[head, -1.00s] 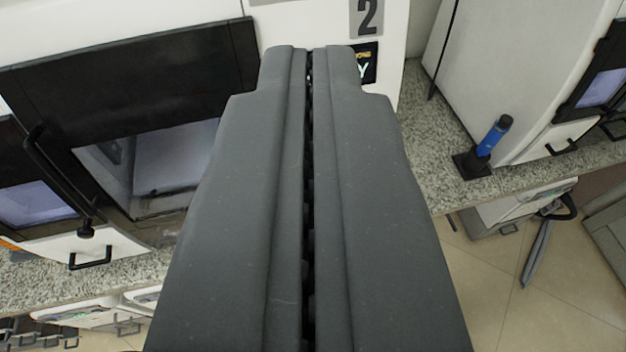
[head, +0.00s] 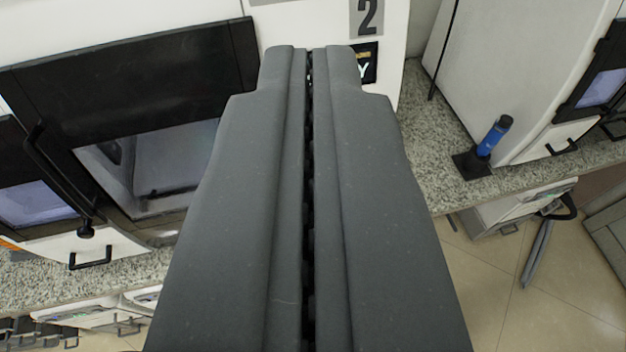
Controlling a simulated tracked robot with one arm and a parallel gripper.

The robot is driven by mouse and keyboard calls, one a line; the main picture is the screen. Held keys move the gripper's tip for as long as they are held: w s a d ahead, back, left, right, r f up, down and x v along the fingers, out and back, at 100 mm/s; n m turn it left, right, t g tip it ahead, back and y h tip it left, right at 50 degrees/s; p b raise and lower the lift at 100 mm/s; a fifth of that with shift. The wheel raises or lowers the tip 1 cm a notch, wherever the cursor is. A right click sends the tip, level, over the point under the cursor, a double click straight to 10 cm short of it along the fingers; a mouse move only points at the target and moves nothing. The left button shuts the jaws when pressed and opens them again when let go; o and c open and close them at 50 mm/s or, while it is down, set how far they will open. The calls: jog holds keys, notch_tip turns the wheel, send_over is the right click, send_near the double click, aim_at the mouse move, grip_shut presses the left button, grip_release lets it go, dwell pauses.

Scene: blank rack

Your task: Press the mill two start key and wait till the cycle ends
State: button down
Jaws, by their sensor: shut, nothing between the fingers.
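Mill two is the white machine with a grey "2" plate (head: 367,17) at the top centre. Its front has a dark-framed door with a window (head: 150,165) on the left. A small dark display (head: 367,62) below the plate shows a yellowish line and a white "Y"; the rest is hidden behind my gripper. My gripper (head: 310,50) is shut and empty, its tips in front of the white panel left of the display. The start key does not show; whether the tips touch anything cannot be told.
A granite counter (head: 425,130) runs under the machines. A blue cylinder on a black base (head: 490,140) stands on it at right, beside another white machine (head: 505,70). Open tiled floor (head: 560,285) lies at lower right.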

jog(key=shift+w, duration=0.1)
jog(key=w+d+f+m+g+y+p, duration=0.25)
jog(key=w+f, duration=0.45)
jog(key=f, duration=0.4)
jog(key=w+d+f+m+g+y+p, duration=0.15)
jog(key=w+f+p, duration=0.25)
jog(key=w+f, duration=0.5)
jog(key=s+f+m+g+y+p, duration=0.1)
jog(key=f+m+g+p, duration=0.1)
jog(key=f, duration=0.9)
jog(key=s+f+m+g+p, duration=0.2)
jog(key=f+p, duration=0.2)
jog(key=f, duration=0.8)
jog(key=shift+f+y, duration=0.2)
jog(key=shift+y, duration=0.2)
jog(key=shift+w, duration=0.15)
jog(key=w+a+p, duration=0.1)
jog(key=w+a, duration=0.1)
jog(key=w, duration=0.6)
jog(key=shift+w+f, duration=0.15)
jog(key=shift+f, duration=0.05)
